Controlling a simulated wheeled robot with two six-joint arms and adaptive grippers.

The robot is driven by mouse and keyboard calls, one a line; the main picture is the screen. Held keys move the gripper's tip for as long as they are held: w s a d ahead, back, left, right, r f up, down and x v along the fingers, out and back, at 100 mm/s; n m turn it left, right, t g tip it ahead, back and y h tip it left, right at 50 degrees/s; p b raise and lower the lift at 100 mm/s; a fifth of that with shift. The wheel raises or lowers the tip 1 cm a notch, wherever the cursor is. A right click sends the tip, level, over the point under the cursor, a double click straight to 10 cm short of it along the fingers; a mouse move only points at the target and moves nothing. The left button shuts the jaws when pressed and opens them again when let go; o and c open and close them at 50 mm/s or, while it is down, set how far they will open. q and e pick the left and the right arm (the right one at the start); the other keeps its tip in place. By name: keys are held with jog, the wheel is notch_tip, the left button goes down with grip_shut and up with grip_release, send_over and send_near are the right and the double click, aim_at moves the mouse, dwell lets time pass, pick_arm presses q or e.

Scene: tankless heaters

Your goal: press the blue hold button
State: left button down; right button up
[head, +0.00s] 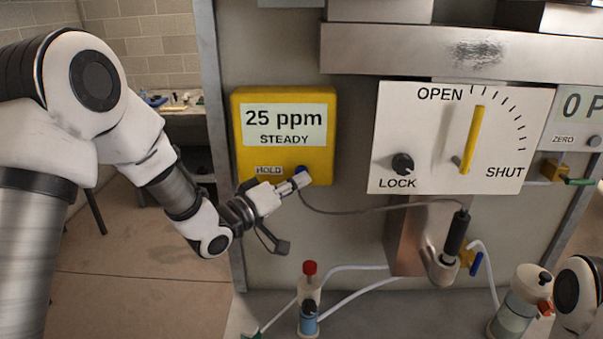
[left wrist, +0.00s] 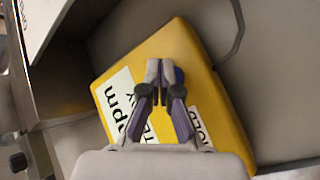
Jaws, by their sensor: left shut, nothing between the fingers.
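The yellow gas meter box (head: 240,130) is mounted on the grey panel and reads "25 ppm STEADY". A HOLD label (head: 269,170) is on its lower front. The blue hold button (head: 303,170) shows just above my left fingertips, mostly hidden by them. My left gripper (head: 299,181) is shut and empty, with its tips at the button. In the left wrist view the shut tips (left wrist: 159,69) lie over the yellow face, and a sliver of the blue button (left wrist: 179,75) shows beside them. I cannot tell whether they touch it.
A white OPEN/SHUT plate (head: 430,140) with a yellow lever and black LOCK knob is to the right. A grey cable runs from the box to a black-handled probe (head: 456,232). A red-capped bottle (head: 309,290) and a clear jar (head: 515,308) stand below.

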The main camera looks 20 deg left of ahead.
pick_arm(q)
jog(key=shift+w, duration=0.1)
dwell(0.4)
jog(key=shift+w+a, duration=0.1)
jog(key=shift+w, duration=0.3)
dwell(0.3)
jog(key=shift+s, duration=0.6)
jog(key=shift+s+d+b, duration=0.2)
jog(key=shift+s+d, duration=0.1)
jog(key=shift+s, duration=0.65)
jog(key=shift+s+d+b, duration=0.2)
jog(key=shift+s+d, duration=0.15)
jog(key=shift+s, duration=0.55)
jog(key=shift+s+d+b, duration=0.2)
jog(key=shift+s+d, duration=0.1)
jog(key=shift+s, duration=0.65)
